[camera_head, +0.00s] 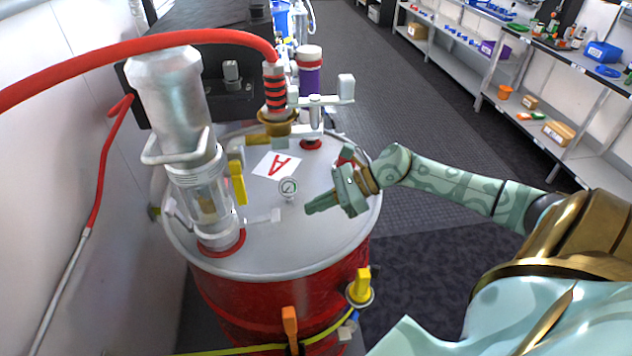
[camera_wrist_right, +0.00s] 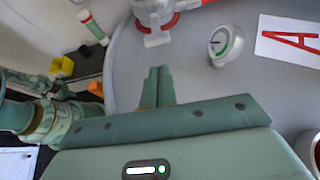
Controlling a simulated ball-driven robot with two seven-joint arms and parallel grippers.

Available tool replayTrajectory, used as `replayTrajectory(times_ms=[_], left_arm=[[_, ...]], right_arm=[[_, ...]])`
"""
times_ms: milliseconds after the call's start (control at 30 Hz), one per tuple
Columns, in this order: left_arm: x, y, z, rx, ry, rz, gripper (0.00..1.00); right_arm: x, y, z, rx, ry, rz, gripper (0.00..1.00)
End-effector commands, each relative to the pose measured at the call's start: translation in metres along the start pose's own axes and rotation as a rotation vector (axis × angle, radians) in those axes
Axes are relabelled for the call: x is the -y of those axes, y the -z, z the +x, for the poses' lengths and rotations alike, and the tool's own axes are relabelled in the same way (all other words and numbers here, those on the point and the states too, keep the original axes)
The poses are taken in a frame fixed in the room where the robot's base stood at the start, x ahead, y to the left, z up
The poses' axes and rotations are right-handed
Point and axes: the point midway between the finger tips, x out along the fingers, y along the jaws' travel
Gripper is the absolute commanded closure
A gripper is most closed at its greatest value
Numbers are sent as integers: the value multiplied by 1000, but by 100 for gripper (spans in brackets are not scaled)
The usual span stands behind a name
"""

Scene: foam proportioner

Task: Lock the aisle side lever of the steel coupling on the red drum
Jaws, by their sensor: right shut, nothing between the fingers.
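The red drum (camera_head: 262,296) has a grey lid. At the lid's left stands a metal and clear cylinder pump, its steel coupling (camera_head: 216,228) in a red ring at the base. The aisle side lever (camera_head: 262,217) sticks out to the right from the coupling. In the right wrist view the lever (camera_wrist_right: 157,39) lies beyond the fingertips, apart from them. My right gripper (camera_head: 308,208) is shut and empty, over the lid right of the gauge, its fingers pointing left toward the lever. Its fingers also show in the wrist view (camera_wrist_right: 158,82). My left gripper is out of view.
A gauge (camera_head: 289,188) stands on the lid between coupling and gripper. Behind it are a card with a red A (camera_head: 277,165), a brass fitting (camera_head: 277,124) with a red hose, and a white-handled valve (camera_head: 320,101). The aisle floor (camera_head: 420,130) is clear.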

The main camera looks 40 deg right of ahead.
Motion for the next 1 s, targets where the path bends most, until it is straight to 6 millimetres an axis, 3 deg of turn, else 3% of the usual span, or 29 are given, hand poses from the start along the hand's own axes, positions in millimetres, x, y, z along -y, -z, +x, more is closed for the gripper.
replayTrajectory(times_ms=[200, 400, 1000], left_arm=[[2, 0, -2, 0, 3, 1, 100], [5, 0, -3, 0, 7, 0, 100], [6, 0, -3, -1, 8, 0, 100]], right_arm=[[0, -2, 41, 4, 0, 1, 100], [0, 0, 64, 2, 0, 1, 100], [0, -2, 69, -1, 0, 0, 100]])
